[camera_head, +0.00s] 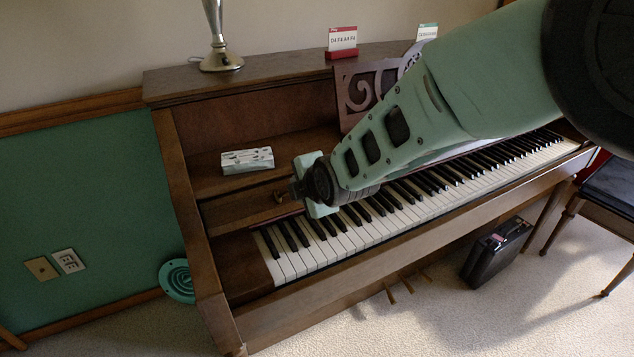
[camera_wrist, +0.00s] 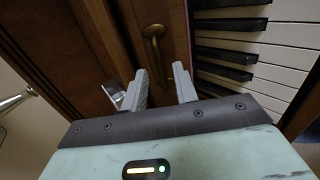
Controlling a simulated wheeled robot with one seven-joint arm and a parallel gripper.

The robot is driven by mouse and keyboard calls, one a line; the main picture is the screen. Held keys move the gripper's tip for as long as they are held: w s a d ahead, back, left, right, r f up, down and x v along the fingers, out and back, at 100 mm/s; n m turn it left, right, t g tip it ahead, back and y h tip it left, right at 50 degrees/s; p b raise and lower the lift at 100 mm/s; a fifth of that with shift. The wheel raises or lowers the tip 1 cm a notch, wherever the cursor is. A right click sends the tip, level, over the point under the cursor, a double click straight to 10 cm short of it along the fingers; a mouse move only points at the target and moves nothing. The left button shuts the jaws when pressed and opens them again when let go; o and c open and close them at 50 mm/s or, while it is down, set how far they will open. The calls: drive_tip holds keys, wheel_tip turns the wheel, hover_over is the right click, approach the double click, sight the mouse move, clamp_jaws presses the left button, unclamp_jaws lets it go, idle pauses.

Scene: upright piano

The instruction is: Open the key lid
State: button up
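The key lid (camera_head: 238,208) of the brown upright piano shows as a narrow wooden strip behind the keys. The keys (camera_head: 330,235) are uncovered along the visible keyboard. A small brass handle (camera_head: 279,196) is on the lid front, left of my gripper. In the wrist view the brass handle (camera_wrist: 154,38) hangs on the wood just beyond my gripper (camera_wrist: 162,75). The two grey fingers are apart, with the handle's lower end near the gap between their tips. I cannot tell whether either finger touches it. In the head view my arm hides part of the lid and keyboard.
A tissue box (camera_head: 247,160) sits on the ledge above the lid. A lamp base (camera_head: 221,60) and small cards (camera_head: 342,42) stand on top. A music stand (camera_head: 358,92) is behind my arm. A black case (camera_head: 497,251) and chair (camera_head: 608,190) stand at right.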

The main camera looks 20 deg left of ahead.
drive_tip(key=v, duration=1.6)
drive_tip(key=shift+p, duration=0.3)
drive_tip(key=shift+d, duration=0.2)
drive_tip(key=s+d+f+m+g+h, duration=0.1)
drive_tip(key=s+d+m+g+h, duration=0.1)
drive_tip(key=s+d+m, duration=0.6)
drive_tip(key=s+d+f+m+g+h, duration=0.1)
drive_tip(key=s+d+m+g+h, duration=0.25)
drive_tip(key=d, duration=0.75)
drive_tip(key=s+d+f+m+g+h, duration=0.1)
drive_tip(key=s+d+m, duration=0.5)
drive_tip(key=d+m, duration=0.3)
wheel_tip(320, 180, up, 13)
drive_tip(key=p, duration=1.3)
drive_tip(key=shift+d, duration=0.3)
